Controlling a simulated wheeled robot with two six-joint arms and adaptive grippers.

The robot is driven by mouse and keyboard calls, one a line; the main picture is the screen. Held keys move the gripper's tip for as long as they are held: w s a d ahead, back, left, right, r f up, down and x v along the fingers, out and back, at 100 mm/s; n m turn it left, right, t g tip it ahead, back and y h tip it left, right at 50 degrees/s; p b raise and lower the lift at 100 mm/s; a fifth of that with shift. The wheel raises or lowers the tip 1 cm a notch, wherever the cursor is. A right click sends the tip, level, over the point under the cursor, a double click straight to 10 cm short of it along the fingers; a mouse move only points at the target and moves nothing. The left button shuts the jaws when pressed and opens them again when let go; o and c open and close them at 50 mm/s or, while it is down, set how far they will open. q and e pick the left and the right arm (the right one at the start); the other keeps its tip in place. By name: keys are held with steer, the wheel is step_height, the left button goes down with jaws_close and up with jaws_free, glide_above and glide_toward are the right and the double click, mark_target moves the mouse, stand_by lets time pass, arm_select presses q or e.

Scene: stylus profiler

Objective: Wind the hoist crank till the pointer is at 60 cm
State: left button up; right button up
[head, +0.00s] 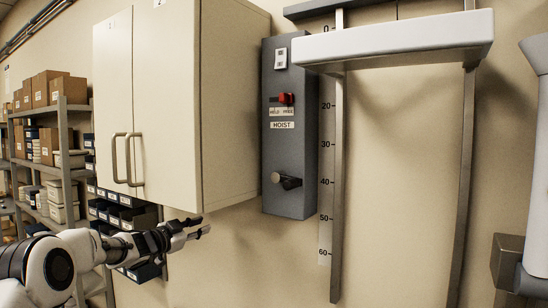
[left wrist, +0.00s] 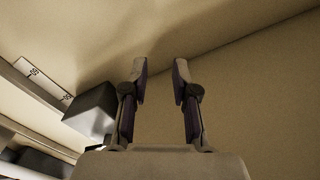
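The grey hoist box (head: 290,140) is on the wall, with a "HOIST" label. Its crank (head: 285,180) is a short dark arm with a pale round knob on the lower front. The scale strip (head: 325,150) beside it reads from 0 at the top to 60 at the bottom. The white carriage (head: 395,40) is near the top of the scale; I cannot make out the pointer. My left gripper (head: 205,226) is left of and below the box, apart from the crank. In the left wrist view its fingers (left wrist: 161,70) are spread and empty. My right gripper is out of view.
A red lever (head: 286,99) is above the hoist label. A cream cabinet (head: 175,100) hangs left of the box, above my left gripper. Dark bins (head: 125,215) and shelves of boxes (head: 50,150) are farther left. Two metal rails (head: 337,200) run down the wall.

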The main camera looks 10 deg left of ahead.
arm_select(q)
steer(key=o, duration=0.5)
steer(key=shift+d, duration=0.15)
steer(key=shift+s, duration=0.1)
steer(key=b+v, duration=0.2)
steer(key=v, duration=0.6)
